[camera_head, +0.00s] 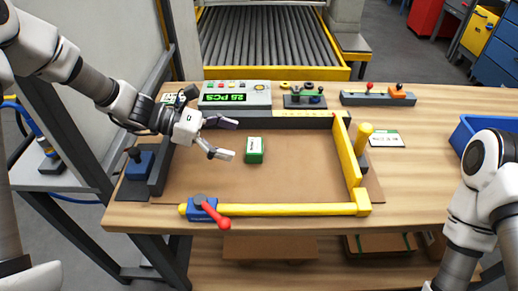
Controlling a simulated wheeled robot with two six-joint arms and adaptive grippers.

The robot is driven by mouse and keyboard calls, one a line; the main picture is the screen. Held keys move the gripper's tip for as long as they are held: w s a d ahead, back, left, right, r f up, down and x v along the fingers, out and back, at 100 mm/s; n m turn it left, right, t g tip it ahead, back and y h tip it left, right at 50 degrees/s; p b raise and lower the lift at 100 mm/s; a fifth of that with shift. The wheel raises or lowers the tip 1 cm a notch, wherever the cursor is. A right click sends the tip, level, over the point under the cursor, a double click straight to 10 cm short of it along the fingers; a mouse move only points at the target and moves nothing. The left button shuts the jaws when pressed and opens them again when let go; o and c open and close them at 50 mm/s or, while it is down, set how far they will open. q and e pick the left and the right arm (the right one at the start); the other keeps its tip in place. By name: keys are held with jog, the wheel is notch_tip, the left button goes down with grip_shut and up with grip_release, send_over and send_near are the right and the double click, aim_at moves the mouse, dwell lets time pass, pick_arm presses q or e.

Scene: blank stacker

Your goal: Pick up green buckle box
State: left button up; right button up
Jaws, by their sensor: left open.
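The green buckle box (254,150) stands on the brown board inside the frame on the table. It is a small green block with a white label. My left gripper (227,139) is open and empty to the left of the box, its fingers pointing toward it, with a gap between them. My right arm shows at the right edge, but its gripper is out of view.
A yellow bar (280,210) closes the front of the frame and another yellow bar (346,152) its right side. A control panel (235,95) with a green display stands behind. A blue bin (485,130) is at the right.

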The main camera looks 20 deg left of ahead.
aim_at(261, 149)
pick_arm(q)
jog(key=shift+w+f, duration=0.3)
jog(key=shift+f, duration=0.35)
jog(key=x, duration=0.5)
jog(key=b+x, duration=0.1)
jog(key=x, duration=0.2)
jog(key=shift+w+a, duration=0.15)
jog(key=shift+w, duration=0.15)
jog(key=shift+s+a, duration=0.1)
jog(key=shift+s, duration=0.05)
jog(key=c, duration=1.4)
